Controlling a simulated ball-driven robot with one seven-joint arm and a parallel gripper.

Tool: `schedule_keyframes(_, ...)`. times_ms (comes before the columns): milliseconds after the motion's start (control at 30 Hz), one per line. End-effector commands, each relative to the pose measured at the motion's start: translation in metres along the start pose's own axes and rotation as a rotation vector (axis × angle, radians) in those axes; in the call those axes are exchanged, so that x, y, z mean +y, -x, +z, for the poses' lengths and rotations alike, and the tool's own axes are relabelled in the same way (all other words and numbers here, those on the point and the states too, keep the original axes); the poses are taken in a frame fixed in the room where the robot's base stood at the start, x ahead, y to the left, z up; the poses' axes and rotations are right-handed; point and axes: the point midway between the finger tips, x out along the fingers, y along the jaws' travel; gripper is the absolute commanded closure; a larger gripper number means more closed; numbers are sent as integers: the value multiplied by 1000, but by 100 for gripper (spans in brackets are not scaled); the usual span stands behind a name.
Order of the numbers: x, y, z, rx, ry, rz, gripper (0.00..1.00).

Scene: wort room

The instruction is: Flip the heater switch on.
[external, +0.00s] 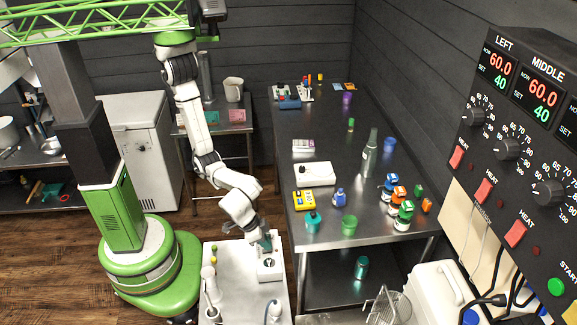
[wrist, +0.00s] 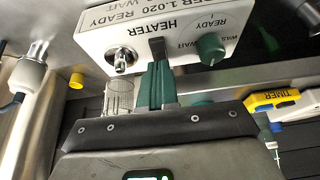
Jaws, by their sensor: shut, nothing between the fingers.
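A white box labelled HEATER (wrist: 180,30) fills the top of the wrist view. It carries a metal toggle switch (wrist: 121,62) and a dark green knob (wrist: 210,48) with READY and WAIT marks. I cannot tell which way the toggle is set. In the external view the white box (external: 268,271) stands on the steel cart. My gripper (external: 266,242) is right at the box. In the wrist view its green fingers (wrist: 157,75) are shut and empty, with dark tips over the box face between toggle and knob. I cannot tell whether they touch it.
A clear beaker (wrist: 118,96), a yellow cap (wrist: 76,80) and a metal-topped fitting (wrist: 29,72) are left of the fingers. A yellow timer (wrist: 272,99) is to the right. The steel bench (external: 325,235) stands beside the cart. A wall panel (external: 535,110) has red HEAT switches.

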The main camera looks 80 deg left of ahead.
Motion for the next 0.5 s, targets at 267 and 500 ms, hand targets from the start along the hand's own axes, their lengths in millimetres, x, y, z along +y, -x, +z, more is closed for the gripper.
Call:
schedule_keyframes(267,0,-8,1,0,0,0,100)
schedule_keyframes(500,0,-10,1,0,1,0,100)
